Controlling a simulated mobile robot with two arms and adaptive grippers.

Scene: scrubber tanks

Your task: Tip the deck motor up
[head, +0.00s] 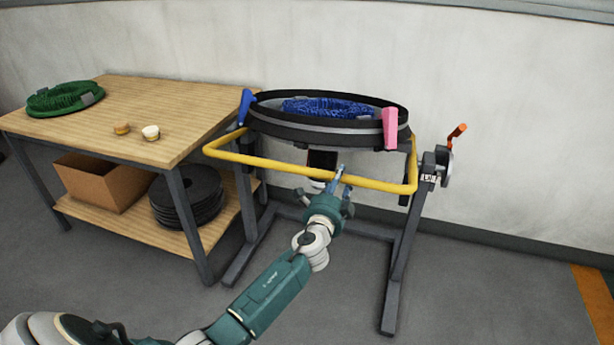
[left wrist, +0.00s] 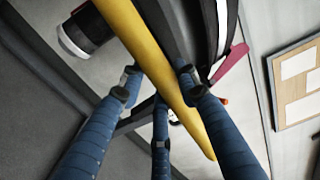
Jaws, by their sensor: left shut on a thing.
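The deck (head: 330,130) is a round black ring on a dark stand, with a blue brush (head: 328,107) lying inside it. A yellow bar (head: 293,171) runs along its front. Below the ring hangs a black cylinder with a pale end (head: 321,160), which looks like the motor; it also shows at upper left in the left wrist view (left wrist: 84,32). My left gripper (head: 337,178) is at the middle of the yellow bar and shut on it. In the left wrist view its blue fingers (left wrist: 160,90) close around the bar (left wrist: 150,60). My right gripper is not in view.
A blue lever (head: 245,106) and a pink lever (head: 390,128) sit on the ring's sides. An orange-handled crank (head: 456,134) is at the stand's right. A wooden table (head: 165,100) at left holds a green brush (head: 64,97). The floor at right is clear.

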